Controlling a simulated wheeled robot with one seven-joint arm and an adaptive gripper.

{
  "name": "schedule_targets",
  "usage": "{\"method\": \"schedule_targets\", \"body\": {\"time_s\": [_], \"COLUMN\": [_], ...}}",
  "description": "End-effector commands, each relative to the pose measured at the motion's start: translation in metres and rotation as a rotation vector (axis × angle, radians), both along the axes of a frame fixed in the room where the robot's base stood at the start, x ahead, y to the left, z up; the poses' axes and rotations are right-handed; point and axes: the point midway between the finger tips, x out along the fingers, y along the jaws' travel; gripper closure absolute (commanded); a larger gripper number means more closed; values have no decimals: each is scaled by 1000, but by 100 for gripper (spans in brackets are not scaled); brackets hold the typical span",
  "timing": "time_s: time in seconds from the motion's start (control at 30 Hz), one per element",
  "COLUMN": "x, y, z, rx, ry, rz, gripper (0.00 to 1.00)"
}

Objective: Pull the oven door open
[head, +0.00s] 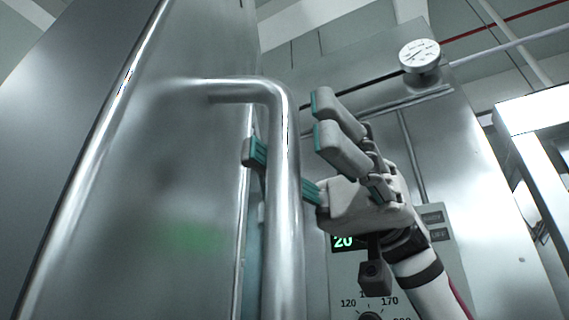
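The oven door (150,190) is a brushed metal panel filling the left side of the head view. A vertical metal bar handle (284,230) stands out from it and bends back to the door at the top. My gripper (287,132) is at the handle from the right. One teal-padded finger passes behind the bar, and its tip shows on the left side. Two other fingers stand to the right of the bar with a visible gap, so the gripper looks open around it. The bar hides part of the rear finger. Whether that finger touches the bar cannot be told.
The oven front (310,75) lies to the right of the door edge. A control panel (433,235) with a green display and a dial is partly behind my wrist. A round gauge (419,56) is at upper right. A white frame (535,120) stands at far right.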

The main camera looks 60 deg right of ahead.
Motion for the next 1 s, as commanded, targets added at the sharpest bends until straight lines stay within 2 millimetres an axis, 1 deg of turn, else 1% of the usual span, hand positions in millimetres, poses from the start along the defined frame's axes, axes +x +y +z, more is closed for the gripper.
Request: {"method": "schedule_targets", "body": {"time_s": [0.03, 0.2, 0.3, 0.4, 0.5, 0.6, 1.0], "x": [0, -1, -2, -2, -2, -3, -3], "y": [-12, -47, -65, -79, -88, -93, -94], "z": [1, 1, 1, 1, 0, 0, 0], "rx": [5, 5, 5, 3, 2, 2, 1], "ry": [-1, 0, -1, 0, 0, 0, 0], "rz": [-1, -2, -2, -1, -1, -1, 0], "gripper": [64, 64, 64, 64, 64, 64, 64]}}
